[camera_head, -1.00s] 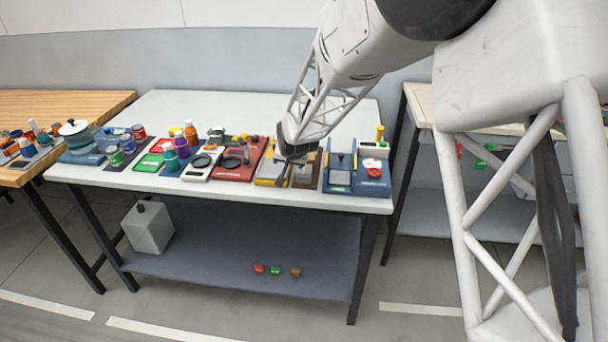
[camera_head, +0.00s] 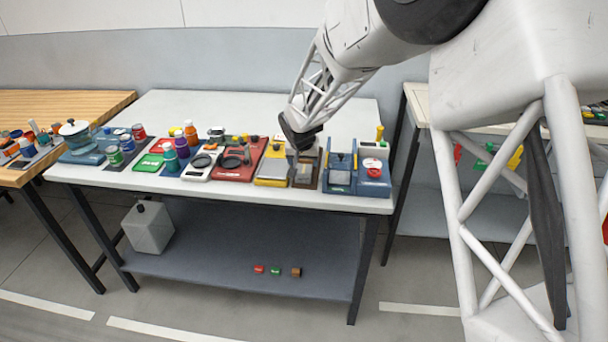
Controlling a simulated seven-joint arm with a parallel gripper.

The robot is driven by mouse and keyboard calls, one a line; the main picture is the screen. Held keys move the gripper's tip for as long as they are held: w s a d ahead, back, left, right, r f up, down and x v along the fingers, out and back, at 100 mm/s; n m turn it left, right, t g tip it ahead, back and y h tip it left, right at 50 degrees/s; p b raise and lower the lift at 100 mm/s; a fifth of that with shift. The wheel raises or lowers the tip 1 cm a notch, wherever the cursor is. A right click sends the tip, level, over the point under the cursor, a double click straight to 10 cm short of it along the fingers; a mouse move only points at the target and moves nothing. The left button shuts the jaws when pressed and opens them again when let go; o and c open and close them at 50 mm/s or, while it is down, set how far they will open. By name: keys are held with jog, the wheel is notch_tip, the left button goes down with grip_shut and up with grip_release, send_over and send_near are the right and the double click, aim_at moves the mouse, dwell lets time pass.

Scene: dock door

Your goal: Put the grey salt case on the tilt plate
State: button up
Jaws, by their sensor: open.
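My gripper (camera_head: 296,164) is above the front of the white table, over the gap between a yellow-framed unit with a grey plate (camera_head: 272,172) and a brown tray with a grey top (camera_head: 306,172). Its jaws are open; the fingertips are small and dark, and I see nothing held between them. I cannot tell for sure which unit is the tilt plate. A small grey block seems to stand at the brown tray, partly behind the fingers; I cannot tell whether it is the salt case. A larger grey box with a black knob (camera_head: 148,228) stands on the lower shelf.
Right of the gripper is a blue unit with a red button (camera_head: 372,174). To the left are a red tray (camera_head: 240,172), a white scale (camera_head: 200,168) and several bottles and jars. Three small blocks lie on the lower shelf (camera_head: 220,275). The table's back half (camera_head: 220,105) is clear.

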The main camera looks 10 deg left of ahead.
aim_at(304, 169)
jog(key=shift+x, duration=0.95)
jog(key=shift+x, duration=2.6)
jog(key=shift+w+r, duration=0.1)
jog(key=shift+w, duration=0.05)
jog(key=c, duration=0.8)
jog(key=shift+r, duration=0.15)
jog(key=shift+r, duration=4.9)
